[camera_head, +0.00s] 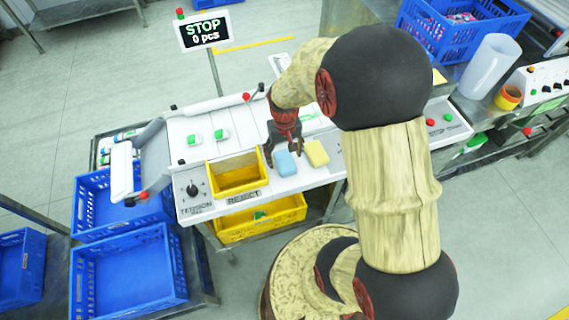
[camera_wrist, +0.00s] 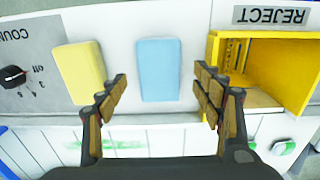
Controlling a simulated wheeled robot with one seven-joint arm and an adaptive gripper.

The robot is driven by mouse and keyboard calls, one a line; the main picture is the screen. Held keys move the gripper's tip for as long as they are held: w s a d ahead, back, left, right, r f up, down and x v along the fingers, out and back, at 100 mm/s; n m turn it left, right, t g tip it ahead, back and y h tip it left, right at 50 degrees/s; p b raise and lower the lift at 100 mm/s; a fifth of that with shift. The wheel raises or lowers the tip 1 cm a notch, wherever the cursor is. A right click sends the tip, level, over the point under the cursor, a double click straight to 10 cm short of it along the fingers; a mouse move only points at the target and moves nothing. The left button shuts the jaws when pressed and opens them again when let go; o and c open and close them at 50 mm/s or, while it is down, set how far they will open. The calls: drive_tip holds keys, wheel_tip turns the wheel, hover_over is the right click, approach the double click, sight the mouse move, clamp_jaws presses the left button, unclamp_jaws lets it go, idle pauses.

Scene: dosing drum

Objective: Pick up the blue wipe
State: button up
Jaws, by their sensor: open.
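The blue wipe (camera_head: 285,163) is a flat light-blue block lying on the white machine ledge, between the yellow reject bin and a yellow wipe (camera_head: 317,153). In the wrist view the blue wipe (camera_wrist: 160,70) lies ahead of and between the spread fingers. My gripper (camera_head: 284,150) is above the ledge at the blue wipe. In the wrist view my gripper (camera_wrist: 163,92) is open and empty, one finger on each side of the wipe, with gaps on both sides. The exact height over the wipe cannot be told.
The yellow wipe (camera_wrist: 80,72) lies just left of the left finger in the wrist view. The yellow reject bin (camera_wrist: 215,55) stands close to the right finger. A control knob (camera_wrist: 14,76) is at the far left. Blue crates (camera_head: 130,270) stand at the lower left.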

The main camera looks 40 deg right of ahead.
drive_tip(key=shift+f, duration=0.95)
drive_tip(key=shift+c, duration=0.5)
drive_tip(key=c, duration=0.7)
drive_tip(key=shift+c, duration=0.8)
